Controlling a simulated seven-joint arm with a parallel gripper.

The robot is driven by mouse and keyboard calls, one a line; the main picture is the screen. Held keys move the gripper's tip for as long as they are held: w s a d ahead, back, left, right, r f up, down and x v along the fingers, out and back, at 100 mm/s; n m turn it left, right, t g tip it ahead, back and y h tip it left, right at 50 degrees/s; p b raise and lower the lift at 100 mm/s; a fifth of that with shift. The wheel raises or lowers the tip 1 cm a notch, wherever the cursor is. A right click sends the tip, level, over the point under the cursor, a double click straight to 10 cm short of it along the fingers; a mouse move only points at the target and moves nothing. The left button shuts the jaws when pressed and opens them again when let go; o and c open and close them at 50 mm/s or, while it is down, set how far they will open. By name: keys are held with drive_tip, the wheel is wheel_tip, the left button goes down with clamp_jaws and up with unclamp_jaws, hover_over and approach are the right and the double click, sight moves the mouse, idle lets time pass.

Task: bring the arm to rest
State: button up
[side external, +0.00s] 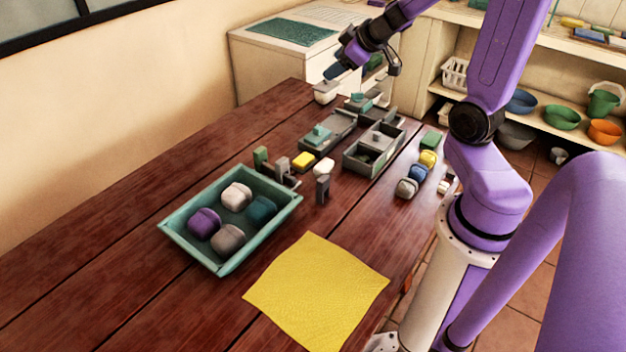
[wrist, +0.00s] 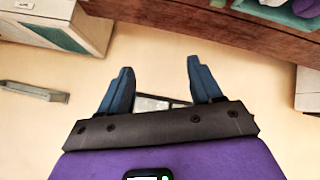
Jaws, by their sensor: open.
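My gripper (side external: 336,71) is raised over the far end of the wooden table (side external: 120,215) in the side external view. In the wrist view my gripper (wrist: 158,78) shows two blue fingers spread wide apart with nothing between them. In the side view a white-and-grey item (side external: 325,92) on the table's far end shows just below the fingers. The gripper looks apart from it, but the exact gap cannot be told.
A teal tray (side external: 168,229) holds several rounded blocks. A yellow cloth (side external: 318,290) lies at the near edge. Grey boxes (side external: 352,160) and small coloured blocks (side external: 428,158) stand towards the far right. A cabinet (side external: 250,70) and bowl shelves (side external: 470,120) stand behind.

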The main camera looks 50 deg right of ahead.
drive_tip(key=s+a+f+n+g, duration=0.15)
drive_tip(key=s+a, duration=0.25)
drive_tip(key=a, duration=0.4)
drive_tip(key=s+a+n+g, duration=0.1)
drive_tip(key=s+a+n, duration=0.15)
drive_tip(key=a, duration=0.45)
drive_tip(key=s+a+f+n+g, duration=0.1)
drive_tip(key=s+a+n+g, duration=0.1)
drive_tip(key=s, duration=0.7)
drive_tip(key=s+a+f+n+g+y, duration=0.1)
drive_tip(key=s+a+g, duration=0.3)
drive_tip(key=s, duration=0.6)
drive_tip(key=shift+s+a+n+y, duration=0.3)
drive_tip(key=shift+a+n, duration=0.25)
drive_tip(key=shift+n, duration=0.35)
drive_tip(key=shift+o, duration=0.3)
drive_tip(key=shift+f+g, duration=0.1)
drive_tip(key=shift+g, duration=0.15)
